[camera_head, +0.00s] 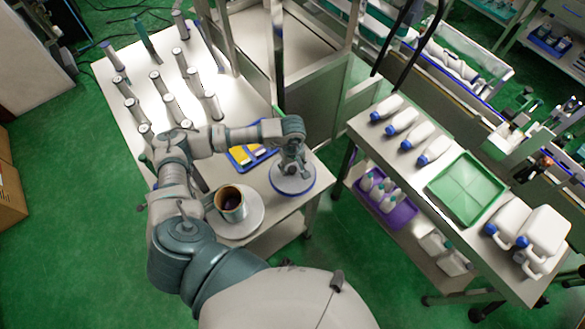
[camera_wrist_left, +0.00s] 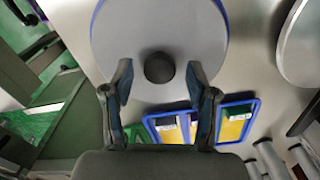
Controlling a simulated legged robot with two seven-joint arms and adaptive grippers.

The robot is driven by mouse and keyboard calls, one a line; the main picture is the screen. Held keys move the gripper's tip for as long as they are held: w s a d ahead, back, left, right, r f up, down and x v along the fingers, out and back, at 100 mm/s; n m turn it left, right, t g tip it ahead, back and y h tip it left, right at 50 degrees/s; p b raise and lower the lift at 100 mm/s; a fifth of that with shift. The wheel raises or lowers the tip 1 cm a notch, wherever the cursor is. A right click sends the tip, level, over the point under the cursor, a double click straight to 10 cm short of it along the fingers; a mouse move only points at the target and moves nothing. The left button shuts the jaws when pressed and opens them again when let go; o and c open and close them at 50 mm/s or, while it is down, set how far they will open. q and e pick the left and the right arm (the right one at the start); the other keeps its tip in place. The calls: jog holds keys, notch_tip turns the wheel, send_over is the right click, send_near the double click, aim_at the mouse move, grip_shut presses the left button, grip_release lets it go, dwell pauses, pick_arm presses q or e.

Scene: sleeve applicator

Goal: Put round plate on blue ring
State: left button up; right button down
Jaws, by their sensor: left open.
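A round grey-white plate with a dark knob (camera_wrist_left: 160,30) fills the top middle of the left wrist view. A blue ring (camera_wrist_left: 222,7) shows as a thin edge around it; the plate appears to lie on the ring. In the head view the plate (camera_head: 292,186) and its blue edge are on the white table, partly hidden by my left gripper. My left gripper (camera_head: 291,168) is above the plate, pointing down. In the left wrist view its two fingers (camera_wrist_left: 158,80) are spread apart near the knob, with nothing held. My right gripper is not in view.
A second round white disc (camera_head: 255,213) lies nearby, carrying a brown-rimmed pot (camera_head: 231,203). Blue trays (camera_wrist_left: 236,122) with yellow contents lie beside the plate. Several upright cylinders (camera_head: 171,108) stand at the far left. A side table holds white bottles and a green tray (camera_head: 467,189).

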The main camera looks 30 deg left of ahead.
aim_at(293, 168)
pick_arm(q)
notch_tip(293, 168, up, 6)
jog(key=shift+w+r, duration=0.1)
notch_tip(293, 168, up, 4)
jog(key=shift+r+b, duration=0.1)
jog(key=shift+b, duration=0.25)
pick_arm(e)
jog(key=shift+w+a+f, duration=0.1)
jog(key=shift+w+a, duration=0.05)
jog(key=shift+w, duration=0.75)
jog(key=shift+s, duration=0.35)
